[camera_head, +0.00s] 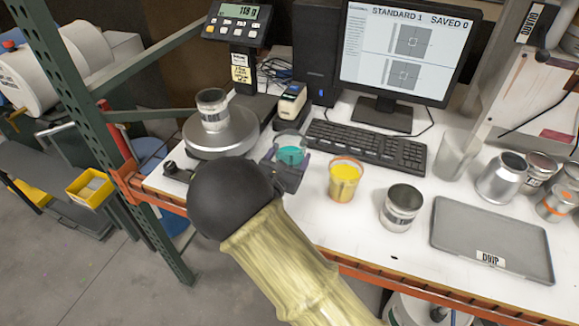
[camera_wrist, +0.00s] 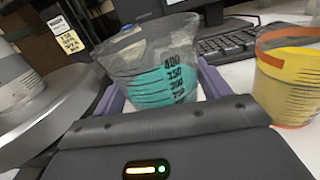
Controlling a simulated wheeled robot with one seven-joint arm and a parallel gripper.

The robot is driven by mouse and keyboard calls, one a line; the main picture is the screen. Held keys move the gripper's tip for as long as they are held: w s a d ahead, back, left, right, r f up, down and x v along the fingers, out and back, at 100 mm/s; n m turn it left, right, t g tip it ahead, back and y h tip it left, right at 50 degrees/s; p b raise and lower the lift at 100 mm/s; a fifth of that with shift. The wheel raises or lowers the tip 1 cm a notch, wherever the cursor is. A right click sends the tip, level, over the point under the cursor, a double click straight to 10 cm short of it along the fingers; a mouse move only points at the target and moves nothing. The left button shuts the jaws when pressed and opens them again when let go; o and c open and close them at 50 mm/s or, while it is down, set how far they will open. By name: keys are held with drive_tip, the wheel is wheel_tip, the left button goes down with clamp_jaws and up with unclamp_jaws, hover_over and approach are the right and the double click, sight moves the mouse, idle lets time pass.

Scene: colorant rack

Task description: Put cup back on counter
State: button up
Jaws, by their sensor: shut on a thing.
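A clear cup (camera_head: 290,150) with teal liquid is held by my gripper (camera_head: 287,168) over the left part of the white counter (camera_head: 328,228). In the wrist view the clear cup (camera_wrist: 160,70) stands between the purple fingers of my gripper (camera_wrist: 155,95), with black volume marks on its side. It looks roughly upright, and its base is hidden behind the gripper body. I cannot tell whether it touches the counter.
A scale (camera_head: 222,128) bearing a metal can (camera_head: 212,108) is to the left. A yellow-filled cup (camera_head: 344,180) and an open can (camera_head: 401,207) stand to the right. A keyboard (camera_head: 366,147) lies behind. A grey drip tray (camera_head: 492,240) is farther right. The front counter strip is clear.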

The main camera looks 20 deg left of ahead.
drive_tip(key=f, duration=0.4)
drive_tip(key=shift+s+a, duration=0.1)
drive_tip(key=shift+a, duration=0.1)
drive_tip(key=shift+d, duration=0.1)
drive_tip(key=shift+f, duration=0.1)
drive_tip(key=shift+f, duration=0.15)
drive_tip(key=o, duration=1.2)
drive_tip(key=s, duration=0.4)
drive_tip(key=s+b, duration=0.1)
drive_tip(key=s, duration=0.7)
drive_tip(key=shift+a+r, duration=0.2)
drive_tip(key=shift+a, duration=0.2)
drive_tip(key=shift+w, duration=0.1)
